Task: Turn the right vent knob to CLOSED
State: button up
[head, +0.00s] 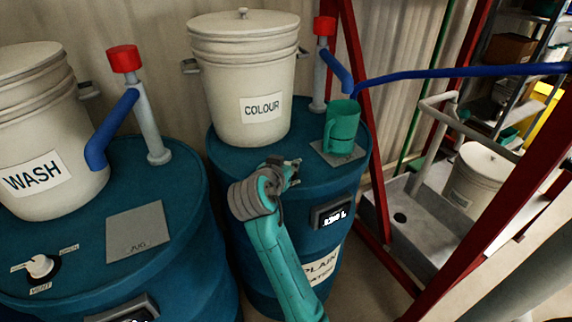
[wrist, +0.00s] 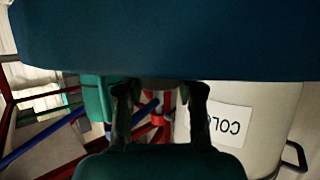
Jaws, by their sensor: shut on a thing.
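The right blue drum (head: 225,150) stands in the middle of the head view, and its top fills the upper part of the wrist view (wrist: 170,40). My gripper (head: 292,170) is at the near part of this drum's top. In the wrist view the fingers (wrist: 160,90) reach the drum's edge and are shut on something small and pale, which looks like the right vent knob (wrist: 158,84). My gripper hides the knob and its marks in the head view, so its setting cannot be read. The left vent knob (head: 40,266), white on a dark base, shows on the left drum.
The COLOUR bucket (head: 240,75) stands behind my gripper, and a green jug (head: 342,128) stands on a grey pad to the right. Red-topped posts (head: 124,58) with blue pipes rise nearby. Red frame beams (head: 480,190) stand right. The left drum holds the WASH bucket (head: 40,130).

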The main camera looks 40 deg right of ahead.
jog(key=shift+n+t+y, duration=0.9)
jog(key=shift+n+t, duration=0.6)
jog(key=o, duration=1.2)
jog(key=shift+c, duration=0.2)
jog(key=v, duration=1.2)
jog(key=shift+d, duration=0.1)
